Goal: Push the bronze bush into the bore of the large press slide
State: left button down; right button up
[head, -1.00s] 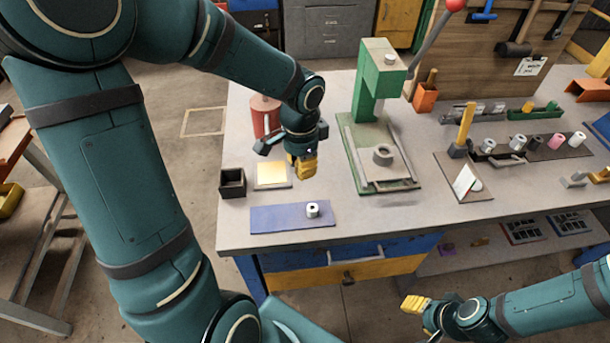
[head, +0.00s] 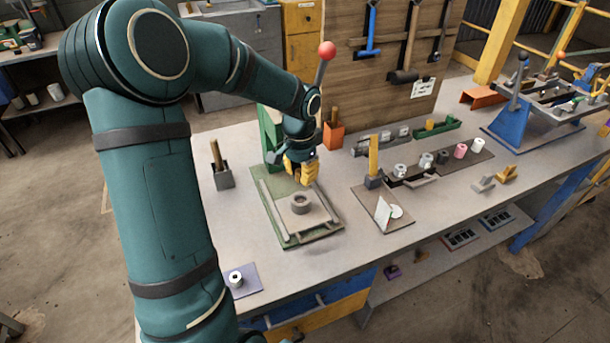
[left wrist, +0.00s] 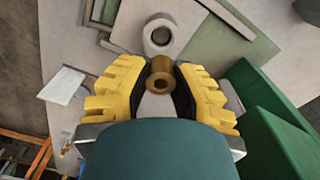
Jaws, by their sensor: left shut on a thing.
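The bronze bush (left wrist: 161,84) is a short flanged tube between the yellow fingers of my left gripper (left wrist: 159,80) in the left wrist view. My left gripper (head: 301,172) is shut on it. In the head view the fingers mostly hide the bush. The press slide is a grey ring-shaped piece (head: 301,205) with a round bore, lying on the bed of the green press (head: 265,205). My gripper is behind and above it. In the left wrist view the ring (left wrist: 160,35) is ahead of the bush, apart from it and not lined up. My right gripper is out of view.
The press column (head: 270,135), with a red-knobbed lever (head: 327,50), stands close behind my gripper. A white ring (head: 236,278) sits on a purple mat at the front left. A yellow-handled post (head: 373,155) and several small cylinders (head: 443,157) stand to the right.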

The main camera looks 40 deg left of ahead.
aim_at(301, 201)
pick_arm(q)
jog(key=shift+s+f+b, duration=0.1)
jog(key=shift+f+b, duration=0.55)
jog(key=shift+f, duration=0.15)
jog(key=shift+f+b, duration=1.4)
jog(key=shift+f, duration=0.45)
jog(key=shift+f+b, duration=0.75)
jog(key=shift+f, duration=0.4)
